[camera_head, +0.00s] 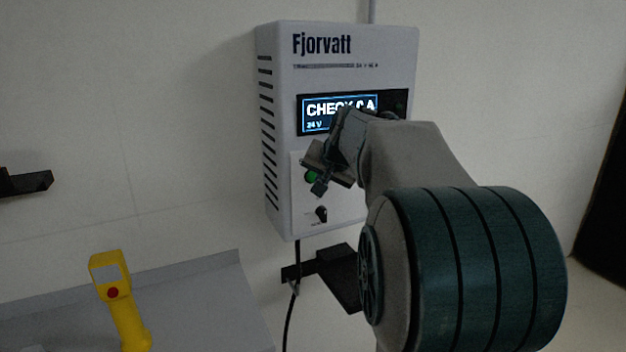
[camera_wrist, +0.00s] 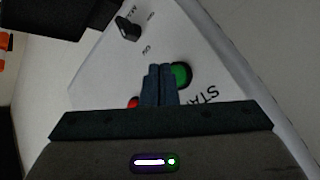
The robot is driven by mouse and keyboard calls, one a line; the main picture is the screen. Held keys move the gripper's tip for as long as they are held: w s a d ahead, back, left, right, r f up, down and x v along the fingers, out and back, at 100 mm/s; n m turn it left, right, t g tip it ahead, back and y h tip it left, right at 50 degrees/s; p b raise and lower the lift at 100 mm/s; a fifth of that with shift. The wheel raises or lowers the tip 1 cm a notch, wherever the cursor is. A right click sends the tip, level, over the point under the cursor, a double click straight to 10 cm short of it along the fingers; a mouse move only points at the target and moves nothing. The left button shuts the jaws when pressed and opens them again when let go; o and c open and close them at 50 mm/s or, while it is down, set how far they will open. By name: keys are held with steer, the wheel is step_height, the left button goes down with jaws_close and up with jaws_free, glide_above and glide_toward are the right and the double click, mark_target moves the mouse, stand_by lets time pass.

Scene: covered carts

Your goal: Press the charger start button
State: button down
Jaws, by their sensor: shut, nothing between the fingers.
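The charger (camera_head: 280,130) is a pale wall-mounted box marked "Fjorvatt". Its lit display (camera_head: 318,111) shows "CHECK" and more letters, partly hidden by my arm, with "24 V" below. The green start button (camera_head: 311,177) shows beside my gripper (camera_head: 318,188) in the head view. In the wrist view the green button (camera_wrist: 181,75) lies just right of the shut, empty fingertips (camera_wrist: 158,72), next to printed letters "STA". The fingers partly cover its left edge. I cannot tell whether they touch it.
A red button (camera_wrist: 133,103) lies left of the fingers in the wrist view. A black rotary switch (camera_head: 321,214) sits low on the panel. A yellow handheld device (camera_head: 127,318) stands on a grey surface (camera_head: 215,300) at left. A black bracket (camera_head: 335,272) is below the charger.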

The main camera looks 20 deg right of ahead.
steer(key=s+b, duration=0.2)
steer(key=s, duration=0.3)
stand_by(0.3)
stand_by(0.7)
steer(key=s+a+f+n+g, duration=0.3)
steer(key=s+a+f+n, duration=0.1)
steer(key=s+a+f, duration=0.4)
steer(key=s+a+f+n+g, duration=0.3)
steer(key=s+a+f, duration=0.5)
steer(key=s+f, duration=0.5)
steer(key=shift+s+n+y, duration=0.3)
steer(key=shift+s+n, duration=0.2)
steer(key=shift+s, duration=0.55)
